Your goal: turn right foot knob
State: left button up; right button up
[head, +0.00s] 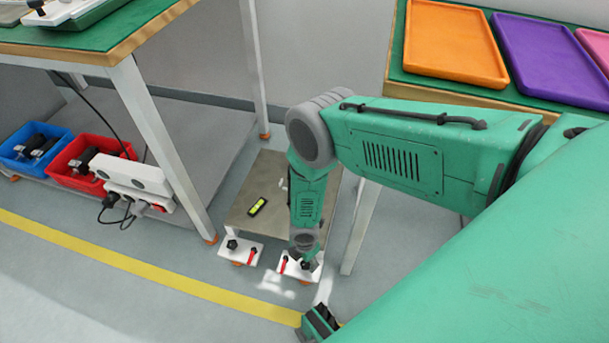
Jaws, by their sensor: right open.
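A low platform (240,213) stands on the floor between the two benches. Two white foot plates are at its front edge. The right foot plate (293,274) carries a black knob (309,266) and a red lever (283,264). The left foot plate (243,246) has its own black knob (232,244) and red lever (253,257). My right gripper (306,256) points down, open, directly over the right foot knob and partly hides it. I cannot tell whether its fingers touch the knob.
A yellow-green spirit level (257,207) lies on the platform. Bench legs stand on both sides (160,145) (361,225). Blue (20,163) and red (67,180) bins and a white power strip (130,176) are at left. The floor in front is clear, with a yellow line (140,265).

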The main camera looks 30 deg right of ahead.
aim_at(304, 262)
notch_tip(304, 262, up, 8)
jog(key=shift+f, duration=0.25)
dwell(0.5)
